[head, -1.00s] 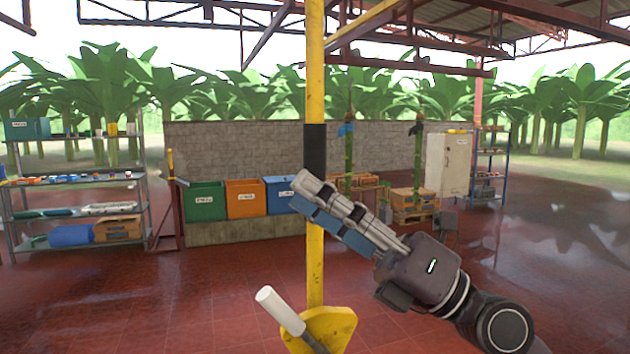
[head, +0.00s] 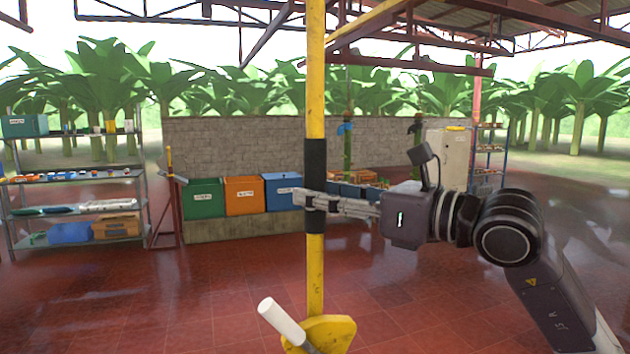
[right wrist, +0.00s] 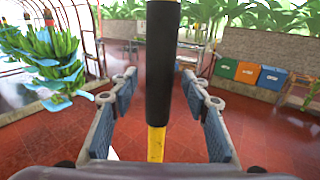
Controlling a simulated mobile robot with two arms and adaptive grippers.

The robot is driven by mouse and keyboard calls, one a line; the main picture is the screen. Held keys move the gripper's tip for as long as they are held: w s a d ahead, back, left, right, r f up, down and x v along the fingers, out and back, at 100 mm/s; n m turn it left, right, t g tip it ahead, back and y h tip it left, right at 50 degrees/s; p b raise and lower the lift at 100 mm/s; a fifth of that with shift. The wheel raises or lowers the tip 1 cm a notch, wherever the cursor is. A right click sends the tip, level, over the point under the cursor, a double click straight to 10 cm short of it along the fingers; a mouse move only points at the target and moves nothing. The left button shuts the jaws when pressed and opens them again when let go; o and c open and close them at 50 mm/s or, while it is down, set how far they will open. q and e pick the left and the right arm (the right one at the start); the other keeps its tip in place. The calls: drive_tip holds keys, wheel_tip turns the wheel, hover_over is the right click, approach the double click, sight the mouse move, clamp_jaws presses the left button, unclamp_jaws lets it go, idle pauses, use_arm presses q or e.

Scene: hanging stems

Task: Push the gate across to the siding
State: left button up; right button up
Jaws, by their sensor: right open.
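A yellow upright pole (head: 316,105) with a black sleeve (head: 315,165) stands in the middle of the head view. At its lower end are a yellow plate (head: 333,332) and a lever with a white grip (head: 281,320). I cannot tell which of these parts is the gate. My right gripper (head: 312,201) is open at the lower part of the sleeve, reaching in from the right. In the right wrist view the sleeve (right wrist: 161,60) stands between the spread fingers (right wrist: 160,88), with gaps on both sides. My left gripper is out of view.
Green, orange and blue bins (head: 243,195) stand before a low grey block wall (head: 240,145). A metal shelf (head: 75,180) stands at the left, a white cabinet (head: 458,155) at the right. Banana stems (right wrist: 45,62) hang at left in the right wrist view. The red floor is open.

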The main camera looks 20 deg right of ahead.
drive_tip(key=shift+w+a, duration=0.45)
drive_tip(key=shift+w, duration=0.15)
clamp_jaws()
